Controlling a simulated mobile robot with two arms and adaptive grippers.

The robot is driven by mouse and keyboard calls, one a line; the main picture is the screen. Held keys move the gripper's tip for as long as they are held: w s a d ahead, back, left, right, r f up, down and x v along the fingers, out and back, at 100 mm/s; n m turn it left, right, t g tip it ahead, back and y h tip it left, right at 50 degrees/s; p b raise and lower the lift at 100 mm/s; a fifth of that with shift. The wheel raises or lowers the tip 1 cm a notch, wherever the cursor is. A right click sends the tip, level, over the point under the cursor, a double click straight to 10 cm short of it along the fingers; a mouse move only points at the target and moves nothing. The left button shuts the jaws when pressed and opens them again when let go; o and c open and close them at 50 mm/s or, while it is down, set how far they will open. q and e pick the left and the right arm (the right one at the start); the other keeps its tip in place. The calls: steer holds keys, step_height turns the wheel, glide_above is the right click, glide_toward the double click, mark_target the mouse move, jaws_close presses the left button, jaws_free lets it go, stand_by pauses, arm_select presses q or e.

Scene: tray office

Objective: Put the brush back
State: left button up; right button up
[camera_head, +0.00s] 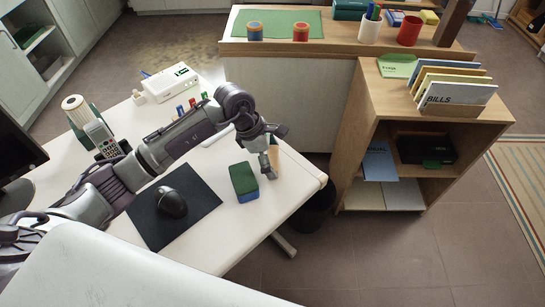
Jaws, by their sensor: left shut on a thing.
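My left gripper (267,162) is above the right end of the white desk, pointing down. It is shut on a slim tan thing (275,155), of which only a part shows at the fingers; it may be the brush, but the gripper hides too much to be sure. A green and blue block (244,182) stands on the desk just left of the fingertips, apart from the tan thing. My right gripper is not in view.
A black mat (196,224) with a mouse (172,202) lies on the desk (232,258). Marker pens (192,103), a phone (101,137) and a white box (170,84) stand farther back. A wooden shelf (372,97) with files is at right, a dark bin (313,210) beside the desk.

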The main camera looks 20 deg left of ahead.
arm_select(q)
steer(key=shift+f, duration=0.15)
steer(key=o, duration=0.8)
steer(key=shift+c, duration=0.2)
steer(key=shift+r, duration=0.35)
steer(key=v, duration=1.1)
steer(key=shift+a+r, duration=0.2)
steer(key=shift+r, duration=0.15)
steer(key=shift+s, duration=0.1)
